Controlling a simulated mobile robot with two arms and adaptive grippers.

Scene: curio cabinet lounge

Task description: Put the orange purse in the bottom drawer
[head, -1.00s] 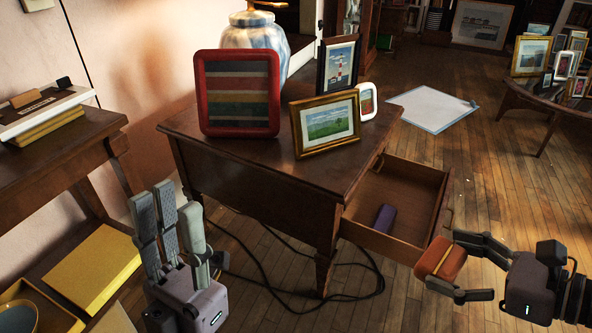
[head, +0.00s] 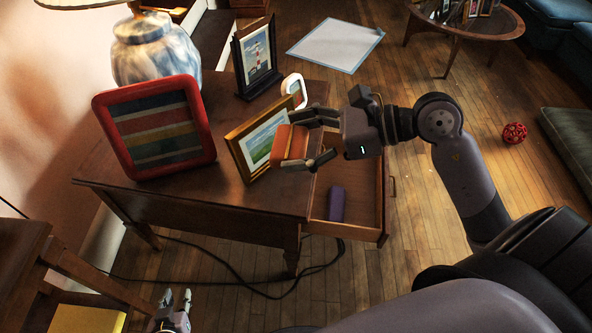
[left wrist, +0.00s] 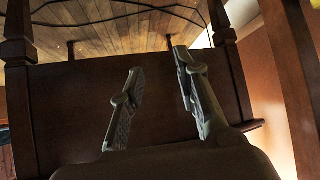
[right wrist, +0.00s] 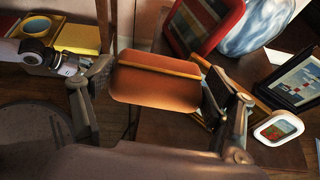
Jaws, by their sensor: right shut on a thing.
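The orange purse (head: 291,146) is between the fingers of my right gripper (head: 288,142), which is shut on it. It is held up in front of the gold picture frame, above the table's right side. In the right wrist view the purse (right wrist: 155,88) is gripped from both sides. The open drawer (head: 369,230) sticks out from the right side of the wooden table, below and right of the purse, with a purple item (head: 337,204) inside. I cannot tell whether another drawer is below it. My left gripper (head: 177,296) is low at the bottom edge, open and empty, fingers apart in the left wrist view (left wrist: 157,62).
The tabletop (head: 235,203) bears a red striped frame (head: 106,102), a gold frame (head: 237,149), a lighthouse picture (head: 240,70), a small white frame (head: 299,87) and a blue-white lamp (head: 165,60). Cables lie on the floor. A red ball (head: 514,133) is at the right.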

